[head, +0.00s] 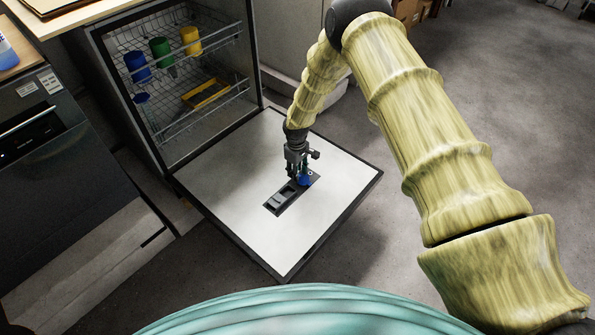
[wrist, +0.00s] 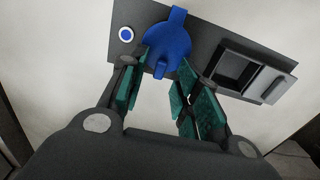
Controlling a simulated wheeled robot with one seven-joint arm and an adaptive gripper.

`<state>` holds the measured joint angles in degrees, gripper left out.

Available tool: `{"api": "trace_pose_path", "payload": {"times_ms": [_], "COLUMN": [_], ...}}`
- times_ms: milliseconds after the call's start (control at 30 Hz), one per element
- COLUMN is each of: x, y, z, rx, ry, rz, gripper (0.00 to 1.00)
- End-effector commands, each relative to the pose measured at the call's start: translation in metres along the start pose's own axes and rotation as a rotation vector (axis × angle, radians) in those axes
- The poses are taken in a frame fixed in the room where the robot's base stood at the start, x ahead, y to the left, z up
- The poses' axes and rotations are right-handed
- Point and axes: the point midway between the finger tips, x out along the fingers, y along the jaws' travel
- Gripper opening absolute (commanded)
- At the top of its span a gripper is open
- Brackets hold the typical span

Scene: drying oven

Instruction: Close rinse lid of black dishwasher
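The black dishwasher's door (head: 231,181) is folded down, its white inner face up. A dark dispenser panel (head: 272,206) is set in it; it also shows in the wrist view (wrist: 205,31). On the panel is a round blue rinse lid (head: 306,181), seen larger in the wrist view (wrist: 169,45). It has a tab at the far edge and a small one at the near edge. I cannot tell whether it lies flush. My gripper (head: 299,174) is over the panel. In the wrist view its teal-padded fingers (wrist: 163,85) are apart with nothing between them, close to the lid.
A dispenser compartment (wrist: 238,66) with a grey sliding cover is right of the blue lid. The dishwasher racks (head: 180,65) hold blue, green and yellow cups. A dark oven-like appliance (head: 35,135) stands at left. Open floor lies right of the door.

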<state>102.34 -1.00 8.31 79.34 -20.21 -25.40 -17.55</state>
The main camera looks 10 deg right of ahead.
Motion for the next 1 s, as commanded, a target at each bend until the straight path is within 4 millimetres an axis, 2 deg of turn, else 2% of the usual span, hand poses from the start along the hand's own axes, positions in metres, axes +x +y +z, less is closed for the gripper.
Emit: {"api": "trace_pose_path", "payload": {"times_ms": [167,500,700,1000], "x": [-0.019,-0.076,-0.103,-0.117], "y": [0.001,0.001,0.001,0.0], "z": [-0.001,0.0,0.0,0.0], "rx": [0.0,0.001,0.0,0.0], "ry": [0.001,0.001,0.001,0.0], "rz": [0.001,0.0,0.0,-0.001], "gripper": [0.32,0.32,0.32,0.32]}}
